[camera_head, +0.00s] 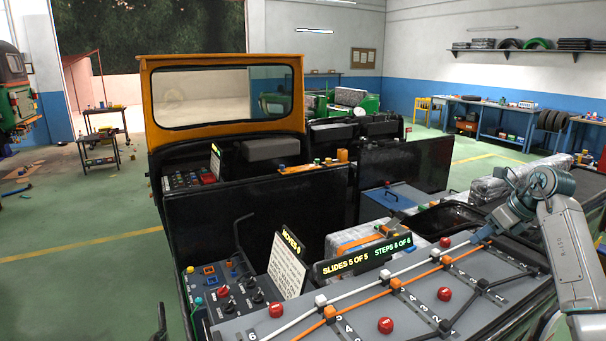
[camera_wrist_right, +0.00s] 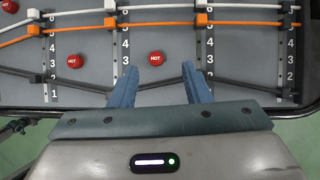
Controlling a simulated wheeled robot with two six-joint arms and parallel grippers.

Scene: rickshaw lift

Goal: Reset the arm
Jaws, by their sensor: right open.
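My right gripper (camera_head: 484,236) reaches in from the right in the head view, over the far right part of the grey slider panel (camera_head: 245,326). In the right wrist view its two blue fingers (camera_wrist_right: 159,72) are spread apart with nothing between them. A red HOT button (camera_wrist_right: 156,59) lies just beyond the fingertips. The panel carries a white line, an orange line and a black line with slider knobs, such as a white knob (camera_head: 320,300) and an orange knob (camera_head: 329,312). A display (camera_head: 362,257) reads "SLIDES 5 OF 5" and "STEPS 6 OF 6". My left gripper is not in view.
More red buttons (camera_head: 385,325) stand on the panel between the numbered tracks. A white text card (camera_head: 288,265) stands at its left beside a black control box (camera_head: 228,287). A black vehicle body with an orange windscreen frame (camera_head: 222,60) is behind. Green floor is open at the left.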

